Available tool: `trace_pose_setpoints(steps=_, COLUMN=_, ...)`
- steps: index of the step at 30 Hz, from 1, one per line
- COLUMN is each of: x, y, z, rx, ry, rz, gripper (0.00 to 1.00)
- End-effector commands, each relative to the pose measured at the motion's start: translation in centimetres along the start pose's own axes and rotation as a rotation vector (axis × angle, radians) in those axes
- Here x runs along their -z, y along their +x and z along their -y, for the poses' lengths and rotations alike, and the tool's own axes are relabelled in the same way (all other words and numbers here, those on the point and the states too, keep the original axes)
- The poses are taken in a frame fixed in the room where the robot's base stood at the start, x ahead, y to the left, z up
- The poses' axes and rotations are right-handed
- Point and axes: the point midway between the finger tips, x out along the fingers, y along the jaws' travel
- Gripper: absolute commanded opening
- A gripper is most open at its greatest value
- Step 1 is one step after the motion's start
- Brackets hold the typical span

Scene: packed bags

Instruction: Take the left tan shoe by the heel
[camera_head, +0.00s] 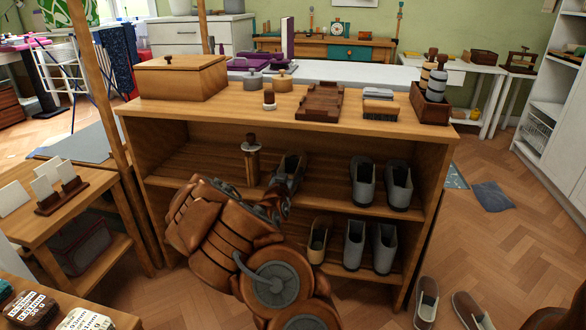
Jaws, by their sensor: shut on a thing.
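My gripper (270,204) is at the front of the rack's upper shelf, partly hidden by its own wrist. It is shut on the near end of a dark grey shoe (290,172), which looks grey rather than tan. The grip itself is mostly covered, and I cannot tell whether the shoe still touches the shelf.
Two grey shoes (363,182) stand right on the upper shelf, with two more grey shoes (354,243) below. A wooden post-like object (251,160) stands close left of the gripper. The rack top (220,108) holds boxes and brushes. Floor right of the rack is fairly open.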

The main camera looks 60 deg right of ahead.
Motion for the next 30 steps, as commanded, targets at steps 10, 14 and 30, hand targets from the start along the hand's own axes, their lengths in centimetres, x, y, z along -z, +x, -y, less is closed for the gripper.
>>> trace_pose_setpoints(steps=10, x=0.0, y=0.0, z=0.0, rx=0.0, ry=0.0, rz=0.0, gripper=0.2)
trace_pose_setpoints(steps=14, x=0.0, y=0.0, z=0.0, rx=0.0, ry=0.001, rz=0.0, gripper=0.14)
trace_pose_setpoints(steps=30, x=4.1, y=-0.3, z=0.7, rx=0.01, ry=0.002, rz=-0.001, gripper=0.14)
